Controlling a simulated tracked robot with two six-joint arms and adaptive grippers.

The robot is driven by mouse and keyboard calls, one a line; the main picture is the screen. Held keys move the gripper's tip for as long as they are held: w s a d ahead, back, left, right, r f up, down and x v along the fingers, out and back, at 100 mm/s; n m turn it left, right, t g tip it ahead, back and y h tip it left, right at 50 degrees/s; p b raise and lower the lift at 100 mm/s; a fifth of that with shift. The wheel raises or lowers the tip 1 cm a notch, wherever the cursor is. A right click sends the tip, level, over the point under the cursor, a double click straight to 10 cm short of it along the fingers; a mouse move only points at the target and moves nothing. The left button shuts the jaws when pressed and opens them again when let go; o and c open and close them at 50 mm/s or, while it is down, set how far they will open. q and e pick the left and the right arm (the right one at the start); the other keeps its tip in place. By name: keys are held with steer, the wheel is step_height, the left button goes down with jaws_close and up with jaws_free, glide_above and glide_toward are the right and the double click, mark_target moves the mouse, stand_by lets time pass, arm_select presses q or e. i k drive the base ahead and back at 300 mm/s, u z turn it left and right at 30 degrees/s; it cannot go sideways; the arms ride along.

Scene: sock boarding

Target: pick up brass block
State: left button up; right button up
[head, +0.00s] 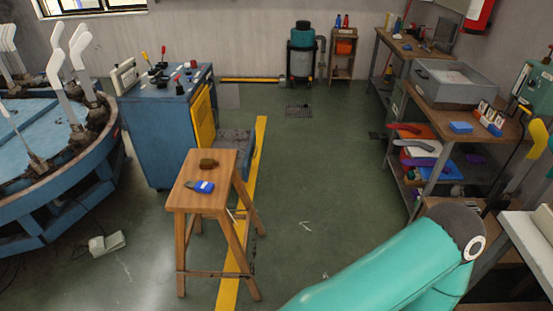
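A small brownish block (208,163), which looks like the brass block, lies on the far part of the wooden stool's top (215,204). It is small in the head view and its details cannot be made out. A blue object with a dark grey end (203,187) lies nearer on the same stool top, apart from the block. Neither gripper shows in the head view. A teal link of my arm crosses the lower right, well away from the stool.
A blue control cabinet (158,135) with levers stands behind the stool. A round blue machine (45,150) with upright white forms is at left. A cluttered workbench (415,87) and shelves line the right. Green floor (310,190) is open between stool and bench.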

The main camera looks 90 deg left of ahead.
mark_target(209, 164)
steer(key=z, duration=0.5)
steer(key=i, duration=0.15)
steer(key=u, duration=2.3)
steer(key=i, duration=0.15)
steer(key=u, duration=2.25)
steer(key=k, duration=0.35)
steer(key=u, duration=0.4)
steer(key=i, duration=1.45)
steer(key=z, duration=0.4)
